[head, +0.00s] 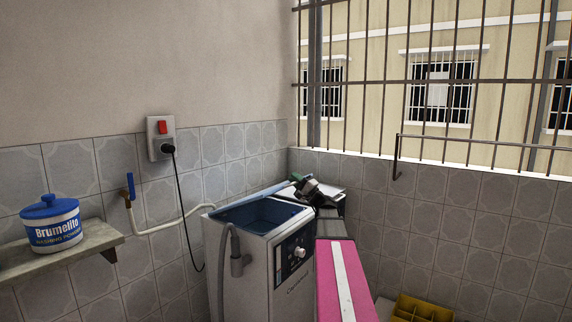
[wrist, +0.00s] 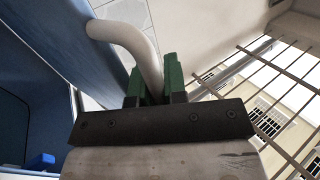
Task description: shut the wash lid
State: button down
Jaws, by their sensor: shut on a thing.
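The washer (head: 262,262) is a white top-loading machine with a blue tub (head: 262,215) open to view. Its wash lid (head: 245,196) shows as a thin blue-grey slab along the tub's back edge, raised. In the wrist view the lid is the blue panel (wrist: 85,45) at upper left, with a pale curved handle (wrist: 125,38) on it. My gripper (wrist: 153,84) has its green fingers shut on this handle's near end. In the head view my gripper (head: 304,184) is at the lid's right end, small and partly hidden by my own arm.
A grey hose (head: 226,240) hangs at the washer's front left. A shelf (head: 60,262) with a blue-and-white Brumelito tub (head: 52,222) is at left. A wall socket (head: 161,138) with a black cord is behind. A yellow crate (head: 420,308) stands at lower right. Window bars (head: 440,80) line the right wall.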

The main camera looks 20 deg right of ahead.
jog(key=shift+s+d+f, duration=0.55)
jog(key=shift+s+f, duration=0.25)
jog(key=shift+f, duration=2.1)
jog(key=shift+s+d+f, duration=0.55)
jog(key=shift+s+f, duration=0.2)
jog(key=shift+f, duration=2.2)
jog(key=shift+s+d+f, duration=0.55)
jog(key=shift+s+f, duration=0.25)
jog(key=shift+f, duration=2.1)
jog(key=c, duration=1.4)
grip_release()
jog(key=shift+c, duration=0.2)
jog(key=v, duration=1)
jog(key=shift+s+d+f, duration=0.2)
jog(key=shift+f, duration=0.1)
